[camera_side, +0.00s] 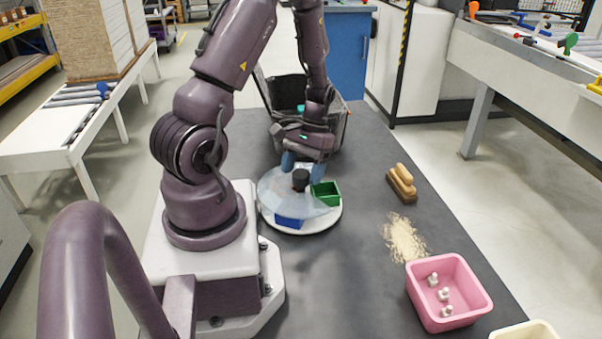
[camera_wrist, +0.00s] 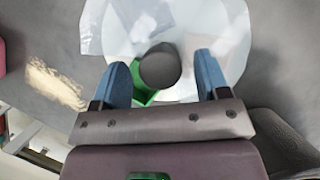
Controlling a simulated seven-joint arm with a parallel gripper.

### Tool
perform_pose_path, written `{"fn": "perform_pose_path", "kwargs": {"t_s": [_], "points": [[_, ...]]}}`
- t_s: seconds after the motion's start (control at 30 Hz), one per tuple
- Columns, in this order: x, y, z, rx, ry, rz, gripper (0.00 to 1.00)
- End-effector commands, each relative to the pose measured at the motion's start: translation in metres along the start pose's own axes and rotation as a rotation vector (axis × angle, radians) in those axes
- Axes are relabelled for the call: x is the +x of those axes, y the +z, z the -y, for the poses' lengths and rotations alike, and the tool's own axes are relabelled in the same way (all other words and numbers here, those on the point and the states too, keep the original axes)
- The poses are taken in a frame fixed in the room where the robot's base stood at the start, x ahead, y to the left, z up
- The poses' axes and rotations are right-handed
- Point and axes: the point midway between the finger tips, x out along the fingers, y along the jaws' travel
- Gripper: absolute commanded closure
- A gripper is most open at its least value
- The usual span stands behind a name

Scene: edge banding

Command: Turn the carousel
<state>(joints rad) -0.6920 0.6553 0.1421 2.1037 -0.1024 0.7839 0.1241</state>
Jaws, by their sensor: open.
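The carousel (camera_side: 329,222) is a round white turntable on the dark table, in front of my arm's base. A dark round knob (camera_side: 300,180) stands at its middle; in the wrist view the knob (camera_wrist: 159,67) lies between my blue fingers. A clear cover sheet or lid spans part of the carousel. A green bin (camera_side: 326,192) sits on its right side and a blue bin (camera_side: 289,222) at its front. My gripper (camera_side: 302,170) is open over the carousel, one finger each side of the knob. I cannot tell whether the fingers touch it.
A dark bin (camera_side: 335,125) stands behind the carousel. To the right are a wooden-handled brush (camera_side: 402,183), a pile of sawdust (camera_side: 403,240) and a pink bin (camera_side: 449,322) holding several small white pieces. A cream container (camera_side: 524,332) shows at the bottom edge.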

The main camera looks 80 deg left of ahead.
Motion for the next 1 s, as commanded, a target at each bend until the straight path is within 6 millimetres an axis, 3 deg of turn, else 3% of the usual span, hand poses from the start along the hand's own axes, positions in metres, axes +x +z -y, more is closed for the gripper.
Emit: {"fn": "perform_pose_path", "kwargs": {"t_s": [0.4, 0.47, 0.7, 1.0], "points": [[0.0110, 0.0001, 0.0000, 0.000, 0.000, -0.001, 0.32], [0.0109, 0.0001, 0.0000, 0.000, 0.000, -0.001, 0.41], [0.0107, 0.0001, 0.0000, 0.000, 0.000, -0.001, 0.96], [0.0104, 0.0001, -0.0004, 0.030, -0.012, -0.001, 0.99]]}}
